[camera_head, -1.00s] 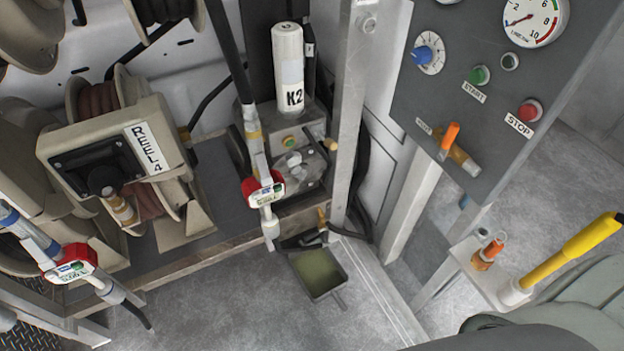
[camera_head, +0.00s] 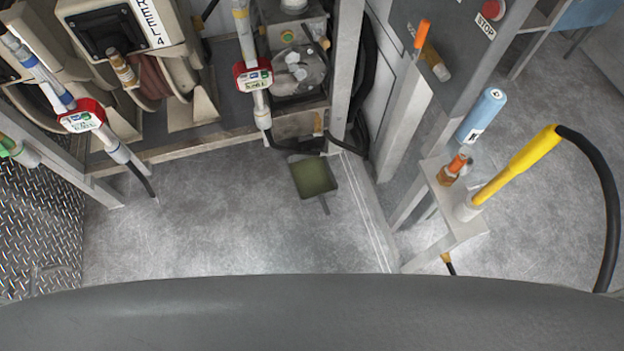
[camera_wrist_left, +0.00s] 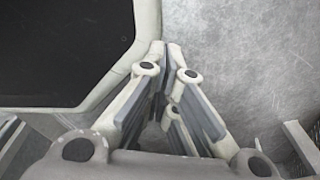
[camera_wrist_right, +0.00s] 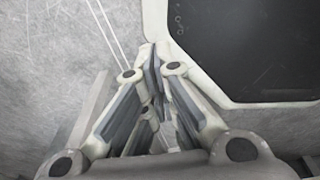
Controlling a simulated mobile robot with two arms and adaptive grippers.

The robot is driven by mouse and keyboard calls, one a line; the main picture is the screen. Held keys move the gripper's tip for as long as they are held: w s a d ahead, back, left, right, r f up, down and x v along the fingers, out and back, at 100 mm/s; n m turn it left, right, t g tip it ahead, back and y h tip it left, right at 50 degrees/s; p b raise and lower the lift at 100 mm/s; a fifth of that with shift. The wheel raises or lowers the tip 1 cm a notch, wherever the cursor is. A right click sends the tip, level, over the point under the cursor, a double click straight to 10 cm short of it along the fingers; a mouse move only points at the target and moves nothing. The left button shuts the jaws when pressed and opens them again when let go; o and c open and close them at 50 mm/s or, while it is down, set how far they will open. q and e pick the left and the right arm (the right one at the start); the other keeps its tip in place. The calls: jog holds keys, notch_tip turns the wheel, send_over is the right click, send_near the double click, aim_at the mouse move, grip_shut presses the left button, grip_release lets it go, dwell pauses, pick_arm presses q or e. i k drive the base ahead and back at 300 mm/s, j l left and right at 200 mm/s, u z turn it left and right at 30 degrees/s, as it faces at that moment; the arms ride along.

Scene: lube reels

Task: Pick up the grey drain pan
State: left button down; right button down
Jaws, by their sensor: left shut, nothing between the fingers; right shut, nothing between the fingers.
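The grey drain pan (camera_head: 313,177) sits on the concrete floor in the head view, below the pump unit and beside the foot of the grey post. It is square with an olive-toned inside, and a short handle points toward the bottom of the picture. Neither wrist view shows the pan. My left gripper (camera_wrist_left: 161,50) is shut and empty in the left wrist view, above bare floor. My right gripper (camera_wrist_right: 155,52) is shut and empty in the right wrist view, also above floor. Neither gripper shows in the head view.
Hose reels and a red-and-white nozzle (camera_head: 252,76) hang above the pan. A low shelf edge (camera_head: 185,148) runs at the left. A small stand (camera_head: 455,205) with a yellow handle (camera_head: 515,165) is at the right. The floor (camera_head: 220,220) left of and before the pan is clear.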

aim_at(313, 179)
jog(key=i+j+z, duration=0.1)
jog(key=j, duration=0.75)
jog(key=i+j+z, duration=0.15)
jog(key=j, duration=0.65)
